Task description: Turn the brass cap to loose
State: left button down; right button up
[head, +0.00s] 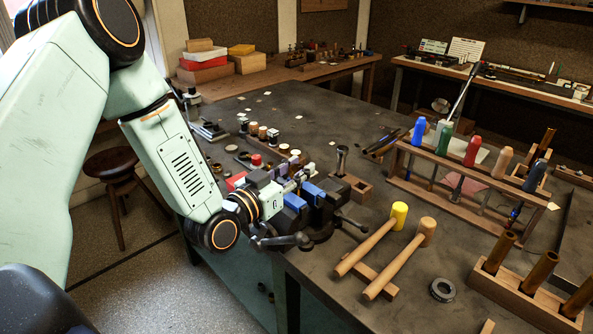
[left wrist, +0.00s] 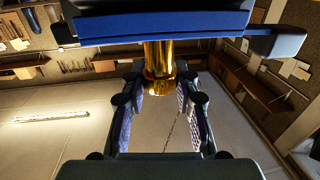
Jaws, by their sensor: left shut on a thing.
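The brass cap (left wrist: 158,86) shows in the left wrist view as a shiny gold piece at the end of a brass tube. The tube runs up behind a blue vise jaw (left wrist: 165,26). My left gripper (left wrist: 160,92) has its two pads on either side of the cap and is shut on it. In the head view, my left gripper (head: 286,182) reaches in low beside the blue-jawed vise (head: 314,192) at the bench edge. The cap cannot be made out there, among the gripper and vise. My right gripper is not in view.
Two mallets (head: 399,212) lie right of the vise on the dark bench (head: 300,104). A wooden rack (head: 459,199) of coloured-handled tools stands behind them. Small parts crowd the bench behind the gripper.

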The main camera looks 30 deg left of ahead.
aim_at(291, 172)
pick_arm(q)
jog(key=shift+f, duration=0.1)
jog(key=c, duration=1)
grip_release()
jog(key=shift+o, duration=0.2)
jog(key=shift+v, duration=3.8)
